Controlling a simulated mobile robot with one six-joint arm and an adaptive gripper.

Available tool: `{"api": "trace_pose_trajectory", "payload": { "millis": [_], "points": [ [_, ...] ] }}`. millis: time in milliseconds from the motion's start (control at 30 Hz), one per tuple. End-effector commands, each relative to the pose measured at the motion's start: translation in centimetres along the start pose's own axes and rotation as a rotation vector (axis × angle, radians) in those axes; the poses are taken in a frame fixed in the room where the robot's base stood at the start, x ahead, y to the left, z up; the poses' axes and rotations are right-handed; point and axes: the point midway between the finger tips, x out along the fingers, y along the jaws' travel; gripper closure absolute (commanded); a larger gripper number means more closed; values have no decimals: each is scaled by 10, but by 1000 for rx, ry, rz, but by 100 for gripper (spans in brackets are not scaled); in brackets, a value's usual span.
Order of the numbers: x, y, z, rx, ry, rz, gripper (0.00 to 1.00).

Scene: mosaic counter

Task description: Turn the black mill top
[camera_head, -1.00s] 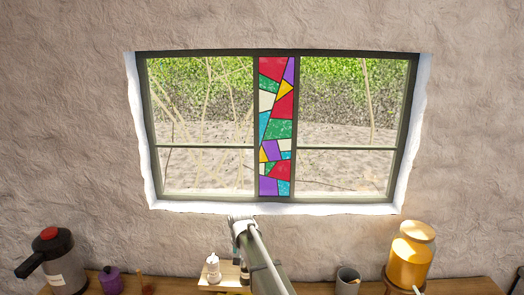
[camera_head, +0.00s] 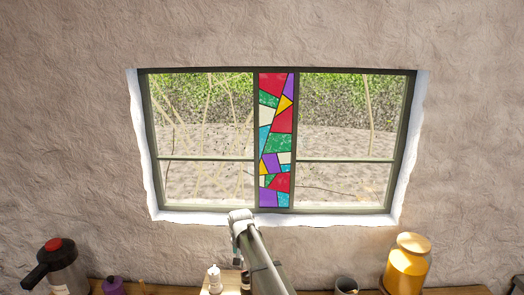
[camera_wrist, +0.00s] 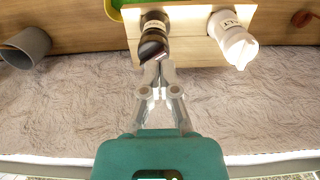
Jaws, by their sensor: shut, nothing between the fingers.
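The black mill (camera_wrist: 155,22) stands on a pale wooden board (camera_wrist: 188,50) in the wrist view, with its dark rounded top facing my gripper. My gripper (camera_wrist: 158,65) is shut and empty, with its fingertips together right at the edge of the mill top in the picture. I cannot tell whether they touch it. In the head view my arm covers most of the area around the black mill, and I cannot make it out clearly there.
A white salt mill (camera_wrist: 233,38) stands beside the black one, also in the head view (camera_head: 214,279). A grey cup (camera_wrist: 26,47) is at the wrist view's left. A flask (camera_head: 62,268), purple pot (camera_head: 114,286) and yellow jar (camera_head: 408,265) line the counter. A window (camera_head: 278,145) is behind.

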Motion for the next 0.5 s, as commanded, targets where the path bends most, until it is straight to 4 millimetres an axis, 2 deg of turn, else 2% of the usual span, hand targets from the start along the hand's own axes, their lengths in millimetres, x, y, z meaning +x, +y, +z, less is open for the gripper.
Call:
{"api": "trace_pose_trajectory", "payload": {
  "millis": [267, 367, 500],
  "points": [
    [3, 4, 2, 0, 0, 0, 100],
    [10, 13, 8, 1, 0, 0, 100],
    [26, 37, 23, -1, 0, 0, 100]
  ]
}}
